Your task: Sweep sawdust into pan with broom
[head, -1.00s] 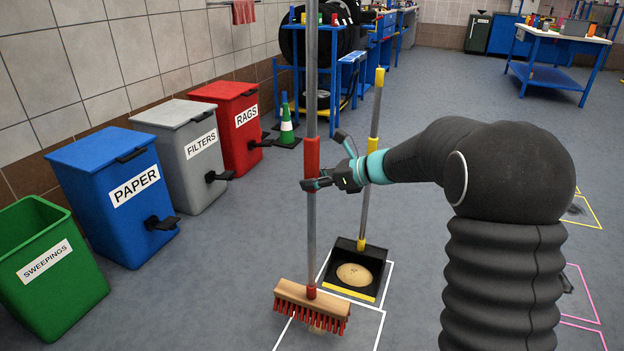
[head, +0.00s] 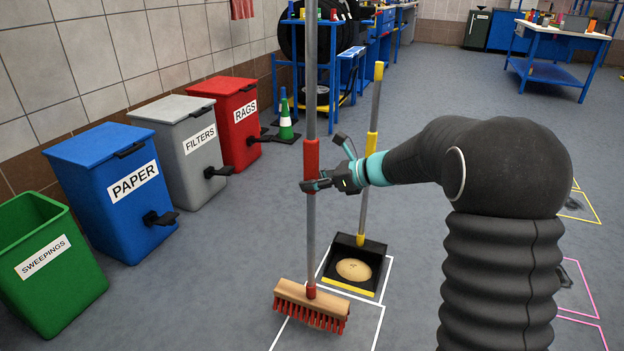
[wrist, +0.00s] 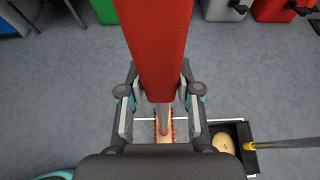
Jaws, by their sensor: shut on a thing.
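The broom has a grey pole, a red grip (head: 311,160) and a wooden head with red bristles (head: 312,304). My gripper (head: 318,184) is shut on the red grip and holds the broom upright; the grip also fills the middle of the wrist view (wrist: 155,45). The broom head is at floor level inside a white outline, in front of the pan. The black dustpan (head: 374,256) has a yellow front lip and a tall handle with yellow parts. A tan pile of sawdust (head: 353,269) lies in the pan. The floor directly behind the bristles is hidden.
An open green SWEEPINGS bin (head: 45,262) stands at the left, then lidded PAPER (head: 115,190), FILTERS (head: 186,150) and RAGS (head: 231,120) bins along the wall. A green cone (head: 286,122) stands behind. Yellow and pink floor outlines lie right of my arm.

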